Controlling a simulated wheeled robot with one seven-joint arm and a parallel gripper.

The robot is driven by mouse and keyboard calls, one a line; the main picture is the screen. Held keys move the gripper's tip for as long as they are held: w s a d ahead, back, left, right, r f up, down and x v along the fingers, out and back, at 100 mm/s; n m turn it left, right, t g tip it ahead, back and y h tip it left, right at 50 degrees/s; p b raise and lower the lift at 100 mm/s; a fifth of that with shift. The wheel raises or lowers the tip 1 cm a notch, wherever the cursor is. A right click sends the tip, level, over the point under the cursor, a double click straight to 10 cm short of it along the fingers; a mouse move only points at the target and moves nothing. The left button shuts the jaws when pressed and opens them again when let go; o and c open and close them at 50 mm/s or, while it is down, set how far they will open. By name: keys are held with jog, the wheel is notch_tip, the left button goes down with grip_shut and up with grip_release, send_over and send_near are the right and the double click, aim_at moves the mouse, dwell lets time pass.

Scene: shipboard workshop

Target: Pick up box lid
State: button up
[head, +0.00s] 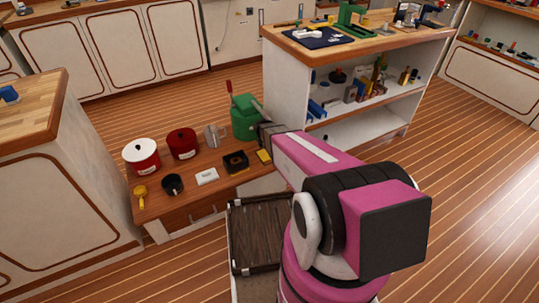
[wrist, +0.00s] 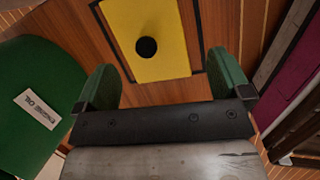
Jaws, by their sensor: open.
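A flat yellow lid with a round black knob (wrist: 141,25) lies on the wooden bench top, inside a dark outline. In the head view the yellow lid (head: 264,157) is at the bench's right end, partly behind my arm. A small dark open box (head: 236,166) stands just left of it. My gripper (wrist: 163,65) is open and empty, its two green fingers apart on either side of the lid's near end in the wrist view. The height between fingers and lid is hard to tell. In the head view my gripper is mostly hidden by my arm.
A green oil can (head: 244,122) stands close by my gripper and fills the left of the wrist view (wrist: 30,80). White (head: 141,155) and red pots (head: 182,144), a metal jug (head: 214,136), a black cup (head: 172,184) and a white block (head: 207,177) share the bench.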

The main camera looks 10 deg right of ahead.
jog(key=x, duration=0.4)
jog(key=shift+f, duration=0.35)
jog(key=c, duration=1)
jog(key=shift+r, duration=0.15)
